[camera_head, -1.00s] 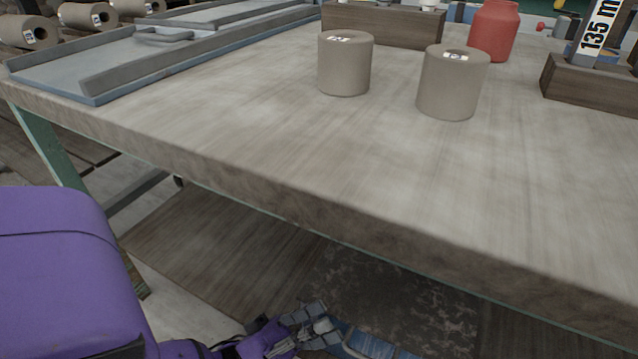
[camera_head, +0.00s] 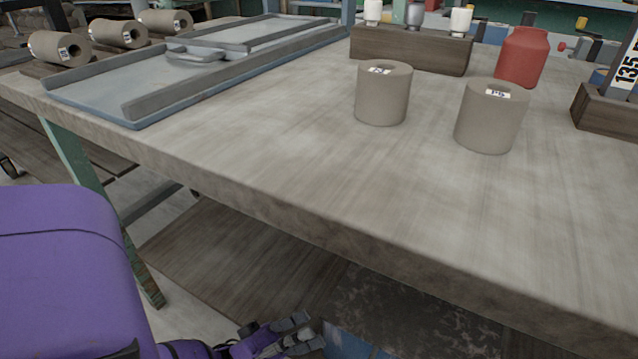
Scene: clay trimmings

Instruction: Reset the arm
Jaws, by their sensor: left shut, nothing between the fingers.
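My left gripper (camera_head: 304,334) shows at the bottom of the head view, low in front of the table (camera_head: 270,165) and below its top. Its grey fingers are shut and hold nothing. My purple left arm fills the lower left. My right gripper and arm are out of the picture. Two grey-brown clay cylinders (camera_head: 383,98) (camera_head: 488,120) stand upright on the table, apart from each other, each with a small white label on top.
A grey-blue tray (camera_head: 95,95) with raised bars lies at the table's back left, with several clay rolls (camera_head: 60,48) beyond it. A red jar (camera_head: 522,57), a wooden rack (camera_head: 411,50) and a wooden block (camera_head: 605,108) stand at the back right. The table's front half is clear.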

